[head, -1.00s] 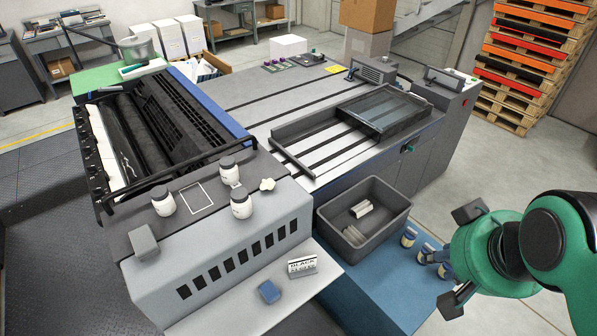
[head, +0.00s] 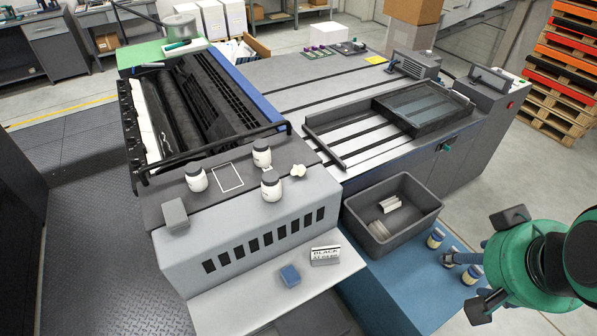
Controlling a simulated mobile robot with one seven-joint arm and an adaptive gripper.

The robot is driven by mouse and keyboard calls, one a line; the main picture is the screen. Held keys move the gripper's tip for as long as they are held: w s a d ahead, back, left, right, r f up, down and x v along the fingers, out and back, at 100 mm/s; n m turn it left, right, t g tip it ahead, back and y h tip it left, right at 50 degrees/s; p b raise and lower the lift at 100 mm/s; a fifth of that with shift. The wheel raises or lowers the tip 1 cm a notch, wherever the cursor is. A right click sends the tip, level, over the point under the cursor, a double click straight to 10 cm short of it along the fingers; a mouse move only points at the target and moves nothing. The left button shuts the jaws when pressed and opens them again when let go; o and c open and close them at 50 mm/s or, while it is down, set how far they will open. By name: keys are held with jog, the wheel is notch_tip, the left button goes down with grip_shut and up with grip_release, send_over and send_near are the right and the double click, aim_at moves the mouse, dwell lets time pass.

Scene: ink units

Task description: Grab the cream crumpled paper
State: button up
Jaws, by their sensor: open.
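The cream crumpled paper (head: 298,170) is a small pale lump on the grey top of the machine, just right of several white jars with dark lids. It rests near the right end of that ledge, apart from the jars. My gripper (head: 492,262) is at the lower right, well to the right of the paper and apart from it. Its dark fingers are spread wide. The green wrist hides part of the space behind it.
White jars (head: 271,186) stand close left of the paper. A dark grey bin (head: 351,219) with pale items sits on a blue surface (head: 385,285) between my gripper and the ledge. A blue block (head: 290,275) and a labelled box (head: 326,255) lie on the lower shelf.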

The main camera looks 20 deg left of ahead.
jog(key=w+a+r+g+y+p, duration=0.1)
jog(key=w+a+r+p, duration=0.15)
jog(key=w+a, duration=0.4)
jog(key=w+a+r+m+g+p, duration=0.1)
jog(key=w+a+p, duration=0.25)
jog(key=w, duration=0.65)
jog(key=w+a+r+g+y+p, duration=0.1)
jog(key=w+a+p, duration=0.1)
jog(key=w+a, duration=0.55)
jog(key=w+a+f+m+g+p, duration=0.1)
jog(key=w+a+f+p, duration=0.2)
jog(key=w+a+f, duration=0.4)
jog(key=w+a+f+m+g+p, duration=0.1)
jog(key=w+a+f+p, duration=0.2)
jog(key=w+a+f, duration=0.5)
jog(key=a, duration=0.5)
jog(key=shift+w+f+y, duration=0.3)
jog(key=shift+w, duration=0.05)
jog(key=shift+f, duration=0.1)
send_over(301, 168)
jog(key=d, duration=0.1)
jog(key=shift+d+f, duration=0.1)
jog(key=shift+f, duration=4)
